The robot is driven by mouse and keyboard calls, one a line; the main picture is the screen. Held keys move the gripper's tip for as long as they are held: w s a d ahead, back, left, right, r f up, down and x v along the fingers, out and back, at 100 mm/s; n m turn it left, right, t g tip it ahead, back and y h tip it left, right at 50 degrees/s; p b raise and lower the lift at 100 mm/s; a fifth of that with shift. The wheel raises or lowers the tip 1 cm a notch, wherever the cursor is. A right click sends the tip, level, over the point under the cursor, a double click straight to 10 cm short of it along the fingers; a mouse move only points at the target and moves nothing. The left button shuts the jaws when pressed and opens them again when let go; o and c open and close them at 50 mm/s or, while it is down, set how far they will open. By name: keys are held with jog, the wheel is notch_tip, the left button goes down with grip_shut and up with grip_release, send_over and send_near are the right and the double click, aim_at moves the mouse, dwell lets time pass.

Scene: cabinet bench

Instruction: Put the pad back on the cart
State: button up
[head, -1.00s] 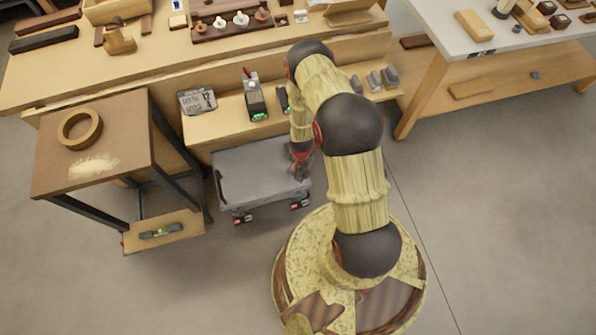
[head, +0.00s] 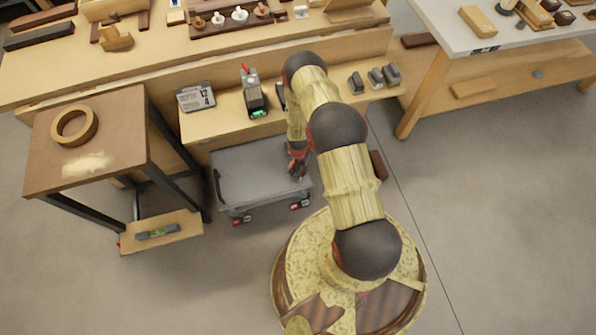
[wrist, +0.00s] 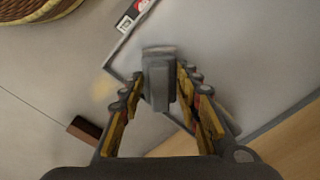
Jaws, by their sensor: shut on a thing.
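The cart (head: 250,178) is a low grey platform on casters, standing on the floor in front of the bench in the head view. Its surface also shows in the wrist view (wrist: 205,75). My gripper (head: 297,162) is over the right end of the cart. In the wrist view my gripper (wrist: 160,95) is shut on a small grey block-shaped pad (wrist: 158,72), with the cart's surface behind it. The pad is hidden by my gripper in the head view. I cannot tell whether the pad touches the cart.
A small side table (head: 110,150) with a tape ring (head: 74,126) stands left of the cart. The bench's lower shelf (head: 220,122) is behind it, holding several grey blocks (head: 376,76). A brown block (head: 378,165) lies on the floor right of my arm. The front floor is clear.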

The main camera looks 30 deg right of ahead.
aim_at(298, 169)
jog(key=shift+w+f, duration=0.1)
jog(key=shift+f, duration=0.15)
jog(key=o, duration=0.6)
jog(key=shift+f, duration=0.1)
jog(key=shift+c, duration=0.2)
jog(key=o, duration=0.4)
jog(key=shift+c, duration=0.2)
jog(key=shift+o, duration=0.5)
notch_tip(298, 169, up, 12)
jog(key=p, duration=0.4)
jog(key=shift+r, duration=0.25)
